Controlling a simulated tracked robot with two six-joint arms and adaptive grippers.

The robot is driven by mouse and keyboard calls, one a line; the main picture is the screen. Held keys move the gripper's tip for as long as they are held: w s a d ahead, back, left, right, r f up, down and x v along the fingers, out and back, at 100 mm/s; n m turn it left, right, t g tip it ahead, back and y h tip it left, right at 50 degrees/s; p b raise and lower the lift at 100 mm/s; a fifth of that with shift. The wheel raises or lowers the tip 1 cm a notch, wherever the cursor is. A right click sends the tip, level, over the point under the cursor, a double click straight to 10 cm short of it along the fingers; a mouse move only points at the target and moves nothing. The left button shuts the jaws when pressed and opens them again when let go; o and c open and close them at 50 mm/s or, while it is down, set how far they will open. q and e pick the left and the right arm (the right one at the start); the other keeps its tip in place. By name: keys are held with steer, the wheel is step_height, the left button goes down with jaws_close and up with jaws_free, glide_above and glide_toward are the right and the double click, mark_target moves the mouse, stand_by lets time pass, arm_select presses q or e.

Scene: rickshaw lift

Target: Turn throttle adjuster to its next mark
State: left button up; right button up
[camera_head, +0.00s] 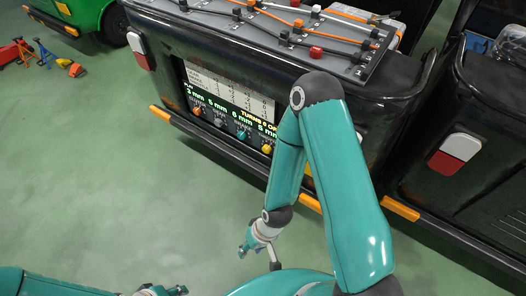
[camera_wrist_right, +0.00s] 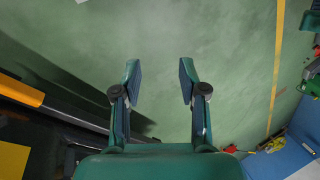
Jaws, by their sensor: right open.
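A panel (camera_head: 229,89) on the black vehicle shows a table and readings in mm, with "TURNS" partly cut off. Below the readings sit an orange knob (camera_head: 196,111), a grey knob (camera_head: 219,122), a teal knob (camera_head: 242,134) and a yellow knob (camera_head: 266,149). I cannot tell which is the throttle adjuster. My right gripper (camera_head: 252,247) hangs below and in front of the panel, apart from the knobs. In the right wrist view, the right gripper (camera_wrist_right: 160,72) is open and empty above the floor. My left gripper (camera_head: 166,291) shows only partly at the bottom edge; its jaws are unclear.
A grey tray (camera_head: 283,42) with rods and levers lies on top of the vehicle. An orange-striped bumper (camera_head: 160,113) juts out below the panel. My right arm covers the area right of the panel.

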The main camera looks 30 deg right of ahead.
steer(key=shift+o, duration=1.3)
steer(key=shift+f, duration=0.15)
steer(key=shift+o, duration=0.7)
steer(key=f+n+b, duration=0.1)
steer(key=f, duration=0.1)
steer(key=a+f+n+g+b, duration=0.1)
steer(key=b, duration=0.1)
steer(key=f+n+b, duration=0.2)
steer(key=shift+s+a+f+g, duration=0.2)
steer(key=shift+a+f+g, duration=0.15)
steer(key=shift+a+g, duration=0.05)
steer(key=n+t+h+b, duration=0.8)
steer(key=n+h+b, duration=1.4)
steer(key=b, duration=0.9)
glide_toward(265, 151)
steer(key=shift+n+y, duration=0.6)
steer(key=shift+y, duration=0.1)
steer(key=b+x, duration=0.1)
steer(key=x, duration=0.1)
steer(key=r+b+x, duration=0.1)
steer(key=x, duration=0.2)
steer(key=b+x, duration=0.1)
steer(key=x, duration=0.1)
steer(key=shift+d+r, duration=0.15)
steer(key=shift+d, duration=0.25)
steer(key=shift+x, duration=0.75)
steer(key=shift+r, duration=0.1)
